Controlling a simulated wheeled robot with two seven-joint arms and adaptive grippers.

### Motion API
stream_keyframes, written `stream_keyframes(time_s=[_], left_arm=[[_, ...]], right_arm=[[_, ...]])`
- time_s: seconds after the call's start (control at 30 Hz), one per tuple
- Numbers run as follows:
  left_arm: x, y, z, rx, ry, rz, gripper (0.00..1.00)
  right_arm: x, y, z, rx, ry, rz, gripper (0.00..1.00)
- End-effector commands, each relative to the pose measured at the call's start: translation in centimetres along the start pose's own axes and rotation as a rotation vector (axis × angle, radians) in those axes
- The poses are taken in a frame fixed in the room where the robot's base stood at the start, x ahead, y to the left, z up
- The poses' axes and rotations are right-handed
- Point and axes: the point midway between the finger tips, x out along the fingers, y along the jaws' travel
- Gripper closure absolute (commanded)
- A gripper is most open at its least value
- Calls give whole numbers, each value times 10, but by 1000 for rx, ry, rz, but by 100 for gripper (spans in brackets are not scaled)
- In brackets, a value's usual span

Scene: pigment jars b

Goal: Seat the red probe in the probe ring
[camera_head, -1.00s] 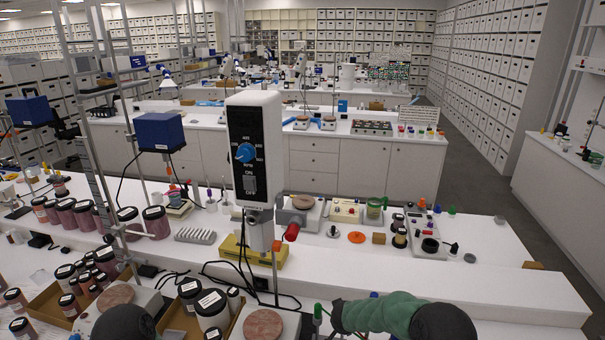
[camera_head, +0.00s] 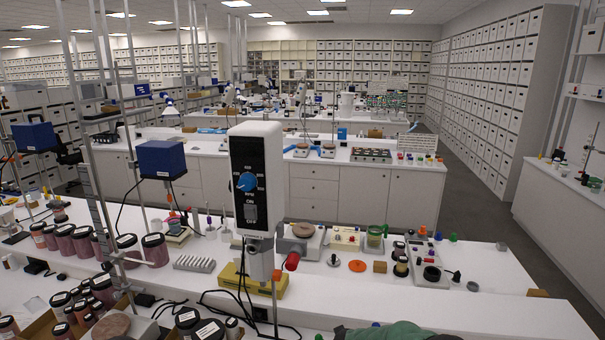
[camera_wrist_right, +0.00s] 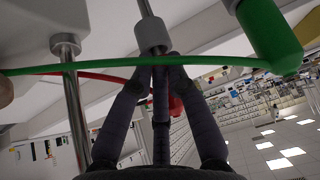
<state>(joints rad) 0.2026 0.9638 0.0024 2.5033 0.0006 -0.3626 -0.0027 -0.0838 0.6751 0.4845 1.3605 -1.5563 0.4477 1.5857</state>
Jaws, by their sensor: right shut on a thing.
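My right gripper (camera_wrist_right: 160,62) is shut, its dark fingers closed together just under a steel collar with a thin rod. A red part (camera_wrist_right: 173,104), which I take for the red probe, shows between the fingers, mostly hidden by them. A red cable runs to the fingers from the left. A green probe (camera_wrist_right: 268,35) is close at the upper right, and its green cable crosses in front of the fingertips. I cannot make out the probe ring in either view. In the head view only my green right sleeve shows at the bottom edge; my left gripper is out of view.
A white stirrer (camera_head: 257,180) with a blue dial stands mid-bench, above a yellow base (camera_head: 256,282). Pigment jars (camera_head: 103,287) crowd the left. A steel post (camera_wrist_right: 76,110) stands left of the fingers. The bench front at right (camera_head: 490,317) is clear.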

Motion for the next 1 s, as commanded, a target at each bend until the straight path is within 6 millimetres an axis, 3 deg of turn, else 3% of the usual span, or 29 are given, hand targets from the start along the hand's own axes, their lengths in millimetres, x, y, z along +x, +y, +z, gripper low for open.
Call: stream_keyframes(time_s=[1.0], left_arm=[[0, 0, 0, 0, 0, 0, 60]], right_arm=[[-11, 1, -12, 2, 8, 0, 100]])
